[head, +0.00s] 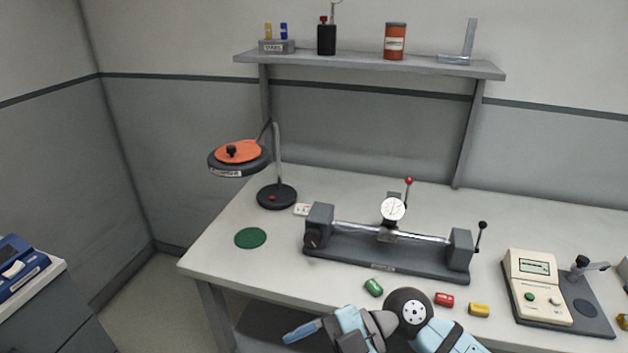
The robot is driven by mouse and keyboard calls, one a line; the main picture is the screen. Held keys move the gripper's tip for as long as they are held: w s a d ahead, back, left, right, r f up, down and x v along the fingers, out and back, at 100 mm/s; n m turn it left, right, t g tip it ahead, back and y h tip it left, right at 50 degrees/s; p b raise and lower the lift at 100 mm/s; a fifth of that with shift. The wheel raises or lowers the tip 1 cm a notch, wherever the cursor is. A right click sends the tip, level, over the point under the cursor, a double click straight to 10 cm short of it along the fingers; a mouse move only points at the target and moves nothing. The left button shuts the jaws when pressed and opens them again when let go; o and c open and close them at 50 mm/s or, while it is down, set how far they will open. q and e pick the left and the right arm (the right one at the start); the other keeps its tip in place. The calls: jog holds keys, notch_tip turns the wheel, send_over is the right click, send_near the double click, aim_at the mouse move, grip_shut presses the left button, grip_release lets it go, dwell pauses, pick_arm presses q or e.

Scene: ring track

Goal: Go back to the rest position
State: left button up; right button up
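Part of an arm of mine, light blue and dark grey with a round black joint, reaches in at the bottom edge, apparently my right arm. Its front end (345,331) is partly cut off by the picture edge, and its fingers cannot be made out clearly. It appears in front of the table's front edge, below the green block (373,287). I see nothing held there. My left gripper is not in view. A red block (444,299) and a yellow block (479,310) lie on the white table (215,258) near its front edge.
A grey bench fixture with a dial gauge (393,208) stands mid-table. A round-headed lamp (240,157), a green disc (250,238) and a beige meter (537,286) flank it. A wall shelf (365,65) holds small items. A blue device (18,268) sits far left.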

jog(key=w+d+r+m+t+y, duration=0.35)
jog(key=m+t+y, duration=0.35)
jog(key=m+t, duration=0.45)
jog(key=w+d+f+m+t+h, duration=0.3)
jog(key=d+f+m+t+h, duration=0.5)
jog(key=t, duration=0.3)
jog(key=s+d+f+m+g+h, duration=0.35)
jog(key=s+f+h, duration=0.2)
jog(key=f, duration=0.45)
jog(key=s+d+f+m+g+h, duration=0.35)
jog(key=s+f+h, duration=0.2)
jog(key=f, duration=0.35)
pick_arm(q)
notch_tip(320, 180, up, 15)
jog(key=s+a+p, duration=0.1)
jog(key=p, duration=1.8)
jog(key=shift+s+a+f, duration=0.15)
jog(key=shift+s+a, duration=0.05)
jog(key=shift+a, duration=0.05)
pick_arm(e)
notch_tip(320, 180, up, 15)
jog(key=s+d, duration=0.1)
jog(key=d, duration=0.1)
jog(key=shift+s+f+n+y, duration=0.15)
jog(key=shift+s+n+y, duration=0.1)
jog(key=shift+n+y, duration=0.1)
jog(key=shift+t, duration=0.25)
